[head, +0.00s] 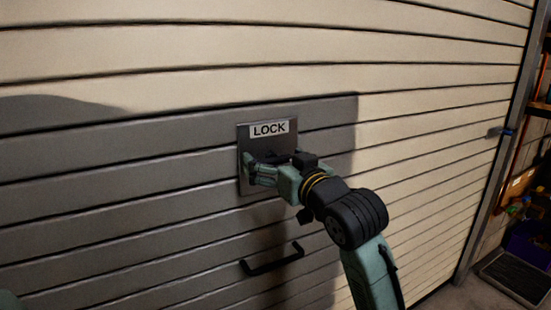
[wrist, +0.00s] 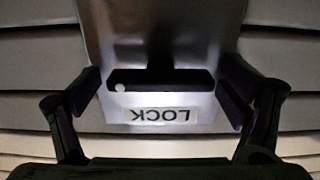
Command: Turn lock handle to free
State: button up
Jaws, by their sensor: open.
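A metal lock plate (head: 244,140) with a white LOCK label (head: 269,128) is fixed on the slatted roller door. The plate also shows in the wrist view (wrist: 105,50), where the label (wrist: 160,115) is upside down. A dark lock handle (wrist: 135,79) lies level across the plate in the wrist view, with a pale dot near its left end. My gripper (head: 252,170) is at the plate, below the label. In the wrist view its fingers (wrist: 163,92) stand wide apart, one on either side of the handle, with visible gaps. In the head view my gripper hides most of the handle.
The roller door (head: 130,75) fills most of the head view. A black pull handle (head: 272,260) sticks out below the lock plate. The door's side frame (head: 495,160) runs down the right, with shelving and a dark floor grate (head: 515,277) beyond it.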

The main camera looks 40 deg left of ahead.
jog(key=shift+c, duration=0.2)
jog(key=c, duration=1.1)
jog(key=shift+c, duration=0.2)
